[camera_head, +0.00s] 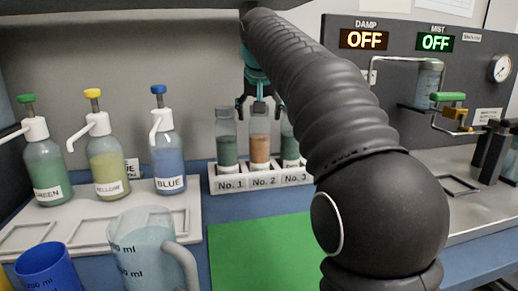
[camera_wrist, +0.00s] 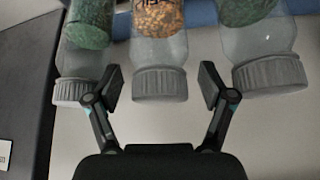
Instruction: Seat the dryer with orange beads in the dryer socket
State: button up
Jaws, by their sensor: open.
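The dryer with orange beads (camera_head: 260,147) stands upright in the middle slot, marked No. 2, of a white rack (camera_head: 262,180). In the wrist view its grey ribbed cap (camera_wrist: 160,82) lies between my open fingers, with a gap on each side. My gripper (camera_head: 259,103) is above and around the top of this dryer; in the wrist view the gripper (camera_wrist: 163,85) is open. Dryers with green beads stand at left (camera_head: 226,140) and right (camera_head: 290,147), the right one partly hidden by my arm. I cannot tell for sure which fixture is the dryer socket.
Green (camera_head: 44,165), yellow (camera_head: 105,155) and blue (camera_head: 167,145) pump bottles stand at left. A clear jug (camera_head: 140,255) and a blue cup (camera_head: 45,268) are in front. A green mat (camera_head: 255,250) is clear. A panel with pipework and a green-handled valve (camera_head: 448,97) is at right.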

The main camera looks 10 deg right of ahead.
jog(key=shift+w+f, duration=0.3)
jog(key=shift+f, duration=0.25)
grip_shut()
